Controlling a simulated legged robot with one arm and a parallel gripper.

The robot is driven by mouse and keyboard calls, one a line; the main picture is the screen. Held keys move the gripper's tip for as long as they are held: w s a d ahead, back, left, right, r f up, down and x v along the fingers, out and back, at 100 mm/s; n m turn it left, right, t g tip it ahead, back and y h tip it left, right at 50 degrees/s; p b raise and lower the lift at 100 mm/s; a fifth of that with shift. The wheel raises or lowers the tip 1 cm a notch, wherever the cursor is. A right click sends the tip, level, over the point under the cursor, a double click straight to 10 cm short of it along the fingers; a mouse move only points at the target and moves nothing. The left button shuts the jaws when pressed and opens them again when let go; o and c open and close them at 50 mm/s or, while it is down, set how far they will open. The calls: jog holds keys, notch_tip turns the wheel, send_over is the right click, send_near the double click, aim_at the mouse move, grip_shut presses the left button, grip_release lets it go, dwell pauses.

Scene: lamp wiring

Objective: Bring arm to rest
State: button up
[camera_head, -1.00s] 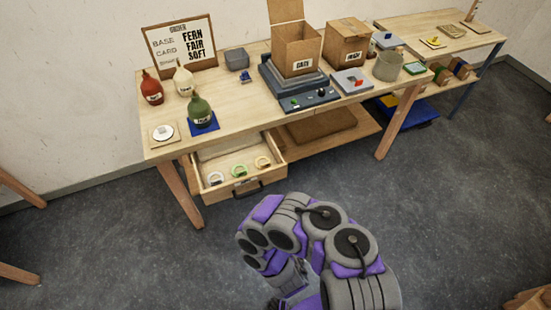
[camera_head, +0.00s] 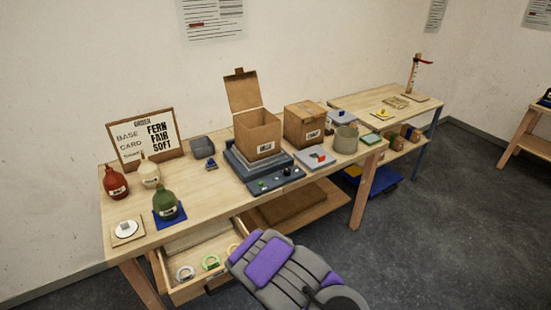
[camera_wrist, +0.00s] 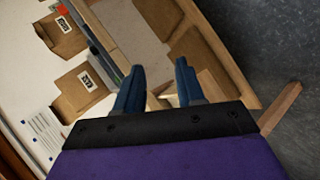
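My arm shows in the head view as grey and purple links at the bottom, in front of the open drawer (camera_head: 203,286). My gripper (camera_wrist: 160,72) shows in the wrist view with two blue fingers apart and nothing between them. In the head view its fingers are hidden. The wrist view looks past the fingers at the bench and two cardboard boxes at the left. In the head view the open box (camera_head: 257,133) stands on a dark grey device, and the closed box (camera_head: 305,124) stands to its right.
Red (camera_head: 114,184), cream (camera_head: 149,173) and green (camera_head: 165,203) bottles stand on the workbench (camera_head: 218,215) at the left, near the order board (camera_head: 145,138). Several rings lie in the drawer. A second table (camera_head: 372,103) stands at the right. Open floor lies at the right.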

jog(key=s+d+r+m+g+h+b, duration=0.1)
jog(key=s+d+r+m+g, duration=0.3)
jog(key=r, duration=0.4)
jog(key=s+d+r+m+g+h+b, duration=0.1)
jog(key=s+d+r+m+g, duration=0.1)
jog(key=s+d+r+m, duration=0.45)
jog(key=s+r+m+g, duration=0.1)
jog(key=s+r, duration=0.4)
jog(key=s, duration=0.5)
jog(key=s+a+r+m+g+y+b, duration=0.1)
jog(key=s+r+m+g, duration=0.1)
jog(key=s+r, duration=0.4)
jog(key=s+a+r+m+g+y+b, duration=0.1)
jog(key=s+r+g, duration=0.3)
jog(key=s, duration=1.1)
notch_tip(320, 180, up, 2)
jog(key=shift+a+r+m, duration=0.2)
jog(key=shift+m, duration=0.25)
